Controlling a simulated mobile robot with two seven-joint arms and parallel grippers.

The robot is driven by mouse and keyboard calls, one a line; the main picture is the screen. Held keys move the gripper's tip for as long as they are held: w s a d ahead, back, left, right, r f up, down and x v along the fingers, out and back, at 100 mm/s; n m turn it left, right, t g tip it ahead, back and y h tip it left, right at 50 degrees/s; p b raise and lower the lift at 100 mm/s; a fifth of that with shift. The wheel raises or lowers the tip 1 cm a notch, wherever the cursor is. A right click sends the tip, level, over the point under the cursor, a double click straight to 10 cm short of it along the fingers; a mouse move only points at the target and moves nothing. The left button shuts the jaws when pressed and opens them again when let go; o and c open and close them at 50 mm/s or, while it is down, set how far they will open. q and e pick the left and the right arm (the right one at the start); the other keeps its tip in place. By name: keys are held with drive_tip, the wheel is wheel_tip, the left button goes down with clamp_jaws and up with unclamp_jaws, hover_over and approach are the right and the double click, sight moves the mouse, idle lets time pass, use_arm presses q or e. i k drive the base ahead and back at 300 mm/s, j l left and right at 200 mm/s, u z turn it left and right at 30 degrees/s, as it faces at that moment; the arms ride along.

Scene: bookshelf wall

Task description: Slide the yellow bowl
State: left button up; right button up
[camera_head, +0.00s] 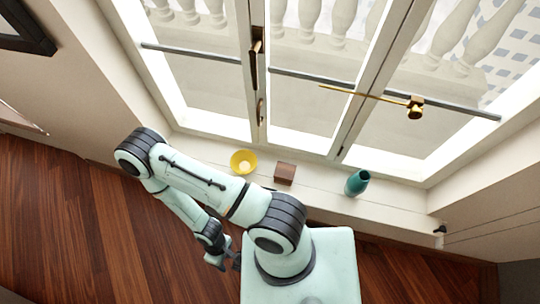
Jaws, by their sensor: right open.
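The yellow bowl (243,161) sits on the white window sill, left of a small brown block. It is upright and looks empty. My right gripper (229,263) hangs low over the wooden floor, below the bowl in the picture and well apart from it. Its jaws are open with nothing seen in them, though they are small and dark here. My right arm reaches left, then folds back down to the gripper, passing just below the bowl in the picture. My left gripper is not in view.
The brown block (285,173) and a teal vase (357,182) stand along the sill (320,187) to the right of the bowl. The sill left of the bowl is clear. Dark wooden floor (90,230) lies open at left.

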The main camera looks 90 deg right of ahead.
sight(243, 161)
drive_tip(key=z, duration=2.8)
